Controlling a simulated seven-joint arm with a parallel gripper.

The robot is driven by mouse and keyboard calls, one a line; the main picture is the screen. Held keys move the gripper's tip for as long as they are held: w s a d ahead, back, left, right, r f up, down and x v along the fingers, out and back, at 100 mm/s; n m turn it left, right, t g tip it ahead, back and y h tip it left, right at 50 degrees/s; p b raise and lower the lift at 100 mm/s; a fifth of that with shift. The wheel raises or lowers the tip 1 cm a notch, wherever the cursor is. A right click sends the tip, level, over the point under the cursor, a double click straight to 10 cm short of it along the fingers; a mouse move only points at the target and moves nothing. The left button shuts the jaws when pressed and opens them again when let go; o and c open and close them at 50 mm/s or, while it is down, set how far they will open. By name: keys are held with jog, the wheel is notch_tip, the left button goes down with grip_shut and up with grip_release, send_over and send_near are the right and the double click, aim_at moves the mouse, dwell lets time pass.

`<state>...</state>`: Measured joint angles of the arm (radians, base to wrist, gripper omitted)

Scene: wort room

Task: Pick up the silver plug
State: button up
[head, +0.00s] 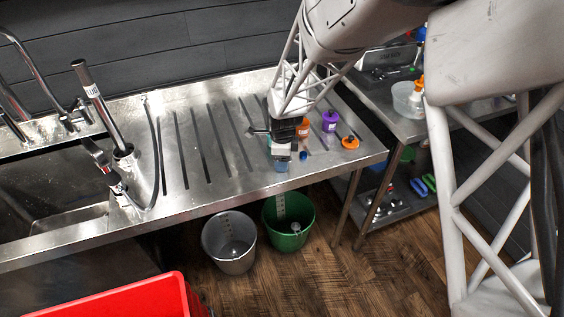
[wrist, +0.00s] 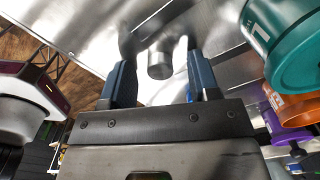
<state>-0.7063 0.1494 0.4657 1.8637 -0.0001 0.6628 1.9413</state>
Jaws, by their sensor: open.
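My gripper (head: 283,163) is low over the front part of the ribbed steel drainboard. In the wrist view its two blue fingers (wrist: 160,82) are apart, with a gap between them. A short silver cylinder, which looks like the silver plug (wrist: 159,63), shows in that gap, between the fingertips and a little beyond them. I see no clear contact between the fingers and it. In the head view I cannot make out the plug; my gripper seems to hide it.
Beside my gripper stand a teal piece (wrist: 297,45), an orange piece (head: 303,128), a purple piece (head: 330,122) and another orange piece (head: 350,142). The drainboard (head: 205,150) is clear on the left. Grey (head: 229,243) and green (head: 289,220) buckets stand below its front edge.

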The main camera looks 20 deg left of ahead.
jog(key=c, duration=1)
jog(key=shift+r, duration=0.75)
notch_tip(320, 180, up, 2)
jog(key=shift+r, duration=0.1)
jog(key=s+d+r, duration=0.1)
jog(key=s+d, duration=0.9)
jog(key=s, duration=0.2)
jog(key=shift+s+r, duration=0.15)
jog(key=shift+s, duration=0.05)
